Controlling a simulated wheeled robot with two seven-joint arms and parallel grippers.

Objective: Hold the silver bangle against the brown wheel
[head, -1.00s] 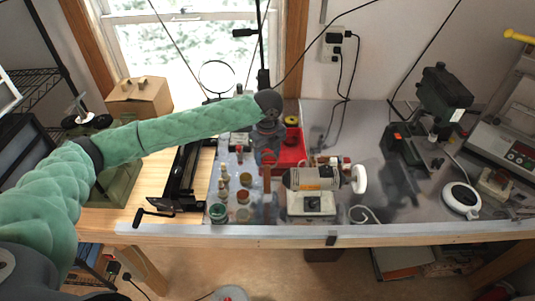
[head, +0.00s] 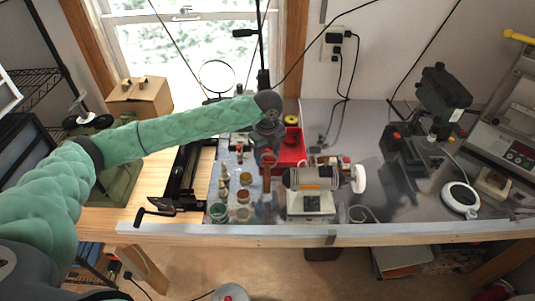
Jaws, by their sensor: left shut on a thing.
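My left arm reaches in from the left, and my left gripper (head: 268,157) points down beside the left end of the bench polishing motor (head: 312,178). The brown wheel (head: 267,182) shows as a narrow reddish-brown upright shape at that end, just below the gripper. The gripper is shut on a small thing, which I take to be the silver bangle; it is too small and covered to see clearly. I cannot tell whether it touches the wheel. My right gripper is not in view.
A white wheel (head: 358,179) sits on the motor's right end. Small jars (head: 218,212) stand at left, and a red bin (head: 292,150) is behind. A grey curled piece (head: 364,214) lies at the front. A drill press (head: 440,100) stands at right.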

